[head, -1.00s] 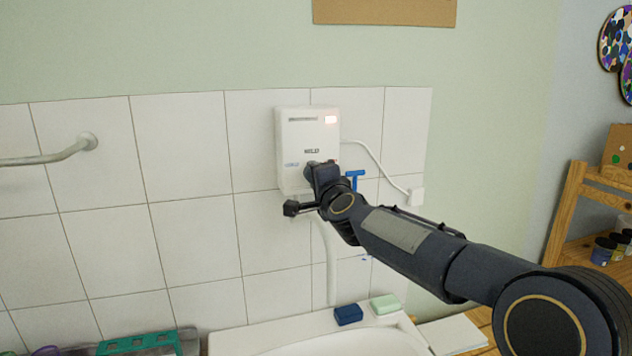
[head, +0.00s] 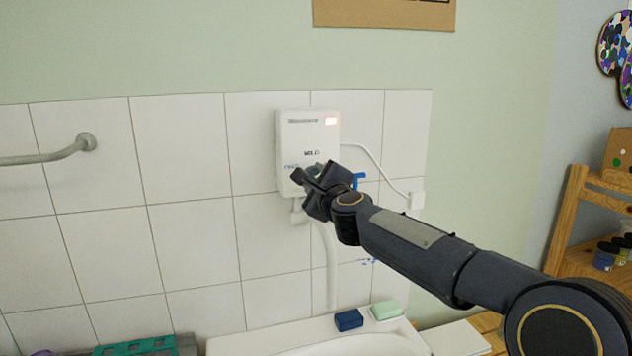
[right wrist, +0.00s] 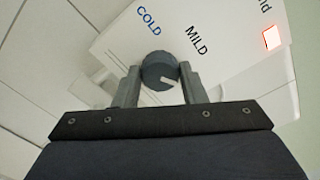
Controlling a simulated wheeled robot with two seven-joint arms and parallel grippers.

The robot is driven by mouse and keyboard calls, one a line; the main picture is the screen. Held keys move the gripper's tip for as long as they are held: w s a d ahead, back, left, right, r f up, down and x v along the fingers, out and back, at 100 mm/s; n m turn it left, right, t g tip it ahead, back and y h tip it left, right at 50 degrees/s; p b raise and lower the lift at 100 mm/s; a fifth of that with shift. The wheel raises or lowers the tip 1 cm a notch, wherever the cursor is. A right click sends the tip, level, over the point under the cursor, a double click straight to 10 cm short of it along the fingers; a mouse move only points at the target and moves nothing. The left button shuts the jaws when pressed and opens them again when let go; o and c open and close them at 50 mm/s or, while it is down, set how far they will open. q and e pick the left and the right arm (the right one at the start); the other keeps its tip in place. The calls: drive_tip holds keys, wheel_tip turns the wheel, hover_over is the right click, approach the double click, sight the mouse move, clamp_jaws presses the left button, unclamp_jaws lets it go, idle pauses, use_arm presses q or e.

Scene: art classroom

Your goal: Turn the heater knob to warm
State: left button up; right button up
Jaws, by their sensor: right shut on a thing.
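The white heater (head: 293,135) hangs on the tiled wall, with a lit red-edged light near its top right. In the right wrist view, its panel (right wrist: 222,62) shows COLD and MILD; no WARM label can be read. The round dark grey knob (right wrist: 157,66) sits below these words, its pale mark toward the lower right of its face, away from COLD. My right gripper (right wrist: 160,76) is shut on the knob, one finger on each side. In the head view, this gripper (head: 312,180) covers the knob at the heater's lower edge. My left gripper is not in view.
A pipe (head: 330,265) runs down from the heater, and a cable leads to a wall socket (head: 417,199). Below is a white sink (head: 290,335) with a blue block (head: 349,320) and a green block (head: 386,310) on its rim. A grab rail (head: 60,154) is at left.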

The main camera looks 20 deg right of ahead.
drive_tip(key=shift+f, duration=0.1)
idle(0.3)
drive_tip(key=o, duration=1)
drive_tip(key=s+b, duration=0.1)
drive_tip(key=s, duration=0.6)
drive_tip(key=shift+s+d, duration=0.1)
drive_tip(key=shift+s, duration=0.3)
